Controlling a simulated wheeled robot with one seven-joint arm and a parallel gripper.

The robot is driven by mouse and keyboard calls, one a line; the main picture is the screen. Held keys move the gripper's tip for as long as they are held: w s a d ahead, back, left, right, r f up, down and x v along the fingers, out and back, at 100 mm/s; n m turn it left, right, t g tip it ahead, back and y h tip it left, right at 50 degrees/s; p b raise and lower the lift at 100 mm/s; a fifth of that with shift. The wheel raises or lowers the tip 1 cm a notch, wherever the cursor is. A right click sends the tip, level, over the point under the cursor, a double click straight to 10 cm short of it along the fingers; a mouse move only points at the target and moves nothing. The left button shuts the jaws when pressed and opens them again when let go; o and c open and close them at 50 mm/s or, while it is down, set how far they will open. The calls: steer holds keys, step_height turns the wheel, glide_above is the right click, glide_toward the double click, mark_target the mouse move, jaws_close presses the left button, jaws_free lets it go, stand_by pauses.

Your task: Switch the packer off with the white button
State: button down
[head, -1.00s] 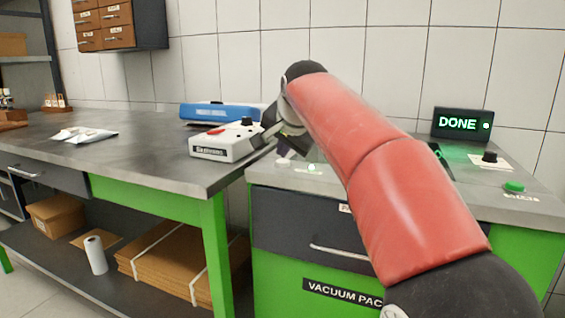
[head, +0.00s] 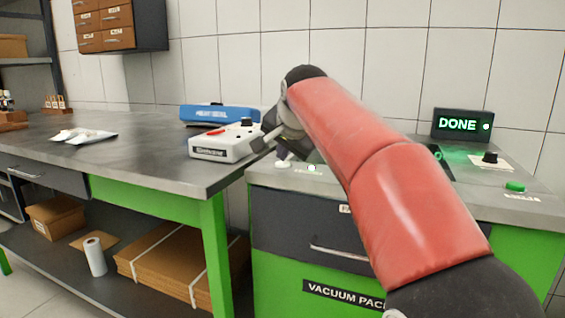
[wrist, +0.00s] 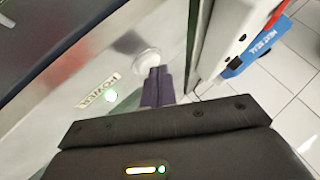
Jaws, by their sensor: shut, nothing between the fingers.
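The vacuum packer (head: 330,180) is the grey-topped green bench unit on the right, with DONE on its display (head: 457,124). Its round white button (wrist: 147,59) sits beside the POWER label (wrist: 98,97) in the wrist view; it also shows at the packer's left edge in the head view (head: 282,164). The power lamp (wrist: 110,96) glows pale green. My gripper (wrist: 154,70) is shut and empty, its dark purple fingertips at the button's near edge and partly covering it. I cannot tell whether they touch it.
The white sealer box (head: 220,150) and blue heat sealer (head: 220,113) stand on the left bench, close to my gripper. A green button (head: 515,187) and a black knob (head: 490,157) are on the packer's right. My red arm crosses the packer top.

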mark_target(284, 164)
steer(key=shift+r+p, duration=0.85)
steer(key=shift+p, duration=0.1)
step_height(284, 164, up, 6)
steer(key=p, duration=0.6)
